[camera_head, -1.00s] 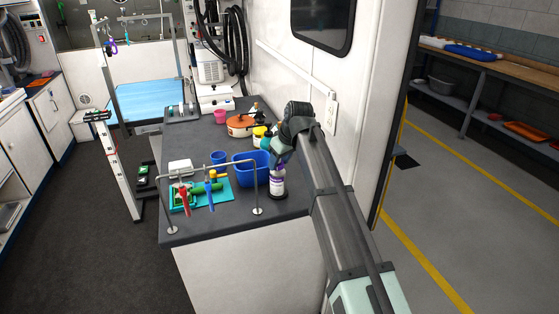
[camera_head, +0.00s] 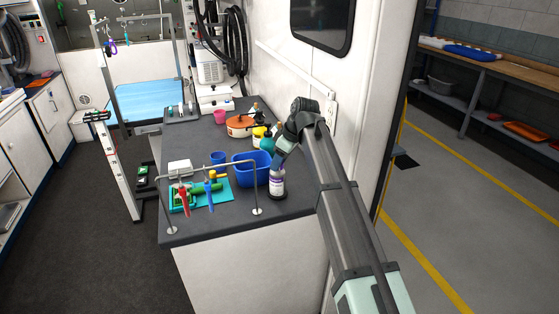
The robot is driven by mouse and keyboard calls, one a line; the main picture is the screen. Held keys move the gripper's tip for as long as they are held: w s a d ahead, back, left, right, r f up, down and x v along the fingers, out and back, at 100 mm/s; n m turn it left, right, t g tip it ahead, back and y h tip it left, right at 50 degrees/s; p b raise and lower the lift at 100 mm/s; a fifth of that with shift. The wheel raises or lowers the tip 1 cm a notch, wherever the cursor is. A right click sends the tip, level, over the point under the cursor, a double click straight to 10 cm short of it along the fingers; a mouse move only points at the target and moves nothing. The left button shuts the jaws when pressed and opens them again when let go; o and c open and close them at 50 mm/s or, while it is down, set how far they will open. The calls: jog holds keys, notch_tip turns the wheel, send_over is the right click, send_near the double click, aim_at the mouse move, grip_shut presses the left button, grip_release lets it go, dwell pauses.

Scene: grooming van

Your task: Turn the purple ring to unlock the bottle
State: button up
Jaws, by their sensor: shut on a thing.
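The bottle (camera_head: 277,184) is white with a purple label band and stands upright on a dark round base near the front right of the grey counter. My gripper (camera_head: 279,164) reaches down from the upper right to the top of the bottle and is shut on it there. The fingers and the bottle's top are small in this view. The purple ring cannot be made out clearly; the gripper covers most of that area.
A blue bin (camera_head: 246,175) stands close left of the bottle. The van wall is close right.

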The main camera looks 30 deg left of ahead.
dwell(0.3)
jog(key=o, duration=1.1)
jog(key=shift+r, duration=0.1)
jog(key=v, duration=1.3)
jog(key=shift+d+r, duration=0.2)
